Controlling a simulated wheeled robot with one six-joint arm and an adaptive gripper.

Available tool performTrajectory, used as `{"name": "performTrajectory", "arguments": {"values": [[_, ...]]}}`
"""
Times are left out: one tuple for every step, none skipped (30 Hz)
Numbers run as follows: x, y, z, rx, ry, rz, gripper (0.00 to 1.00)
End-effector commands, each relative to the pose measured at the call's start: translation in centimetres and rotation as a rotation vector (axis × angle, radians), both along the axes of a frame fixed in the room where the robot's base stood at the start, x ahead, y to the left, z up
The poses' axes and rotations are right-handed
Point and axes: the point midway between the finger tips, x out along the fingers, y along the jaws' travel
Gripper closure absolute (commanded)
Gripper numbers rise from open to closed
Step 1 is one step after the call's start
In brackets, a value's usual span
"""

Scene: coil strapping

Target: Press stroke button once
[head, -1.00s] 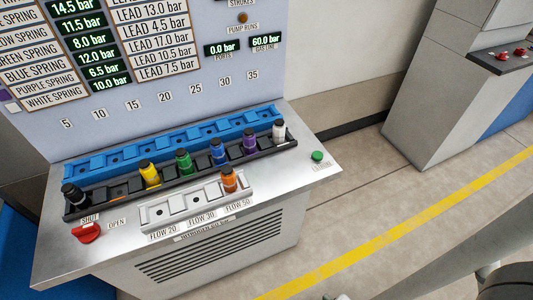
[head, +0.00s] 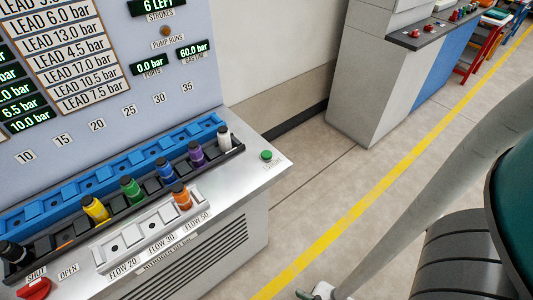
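The green stroke button (head: 266,155) sits on the right end of the metal console top (head: 240,180), with a small label beside it too small to read. Nothing touches it. A display reading 6 LEFT (head: 158,6) is above the STROKES label on the panel. My arm shows along the right side of the head view, over the floor and clear of the console. My gripper's fingers cannot be made out; only a small pale and dark part shows at the bottom edge, so its state is unclear.
A black rack (head: 70,238) holds several coloured cartridges, in front of a blue rack (head: 60,206). A white flow tray (head: 128,243) holds an orange cartridge (head: 181,196). A red SHUT/OPEN knob (head: 34,288) is at lower left. Another console (head: 362,85) stands behind; the floor between is clear.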

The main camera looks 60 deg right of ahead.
Motion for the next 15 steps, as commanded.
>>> {"name": "performTrajectory", "arguments": {"values": [[0.0,0.0,0.0,0.0,0.0,0.0,0.92],[0.0,0.0,0.0,0.0,0.0,0.0,0.99],[0.0,0.0,0.0,0.0,0.0,0.0,1.0],[0.0,0.0,0.0,0.0,0.0,0.0,1.0],[0.0,0.0,0.0,0.0,0.0,0.0,1.0],[0.0,0.0,0.0,0.0,0.0,0.0,1.0],[0.0,0.0,0.0,0.0,0.0,0.0,1.0],[0.0,0.0,0.0,0.0,0.0,0.0,1.0],[0.0,0.0,0.0,0.0,0.0,0.0,1.0],[0.0,0.0,0.0,0.0,0.0,0.0,1.0],[0.0,0.0,0.0,0.0,0.0,0.0,1.0],[0.0,0.0,0.0,0.0,0.0,0.0,1.0],[0.0,0.0,0.0,0.0,0.0,0.0,1.0],[0.0,0.0,0.0,0.0,0.0,0.0,1.0],[0.0,0.0,0.0,0.0,0.0,0.0,1.0]]}}
